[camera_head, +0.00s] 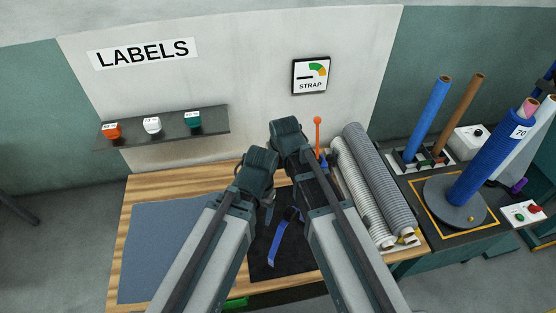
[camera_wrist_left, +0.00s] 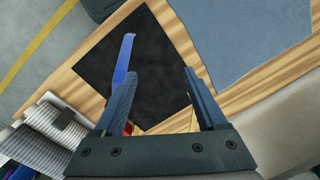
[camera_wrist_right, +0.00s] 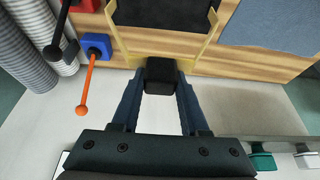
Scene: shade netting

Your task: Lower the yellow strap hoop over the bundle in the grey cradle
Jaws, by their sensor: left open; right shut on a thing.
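My right gripper (camera_wrist_right: 160,88) is shut on a black block (camera_wrist_right: 161,74) in the right wrist view. A yellow frame (camera_wrist_right: 147,62), apparently the strap hoop, extends from this block with two arms reaching away over the table. My left gripper (camera_wrist_left: 160,85) is open and empty above the table, its fingers wide apart. Ribbed grey rolls (camera_head: 378,172) lie at the table's right.
An orange-knobbed lever (camera_head: 317,128) stands near the back, beside the rolls; the right wrist view shows its blue base (camera_wrist_right: 96,46). A blue-grey mat (camera_head: 160,250) covers the left of the table. A label shelf (camera_head: 170,128) is on the wall. A stand (camera_head: 455,205) holds a blue roll.

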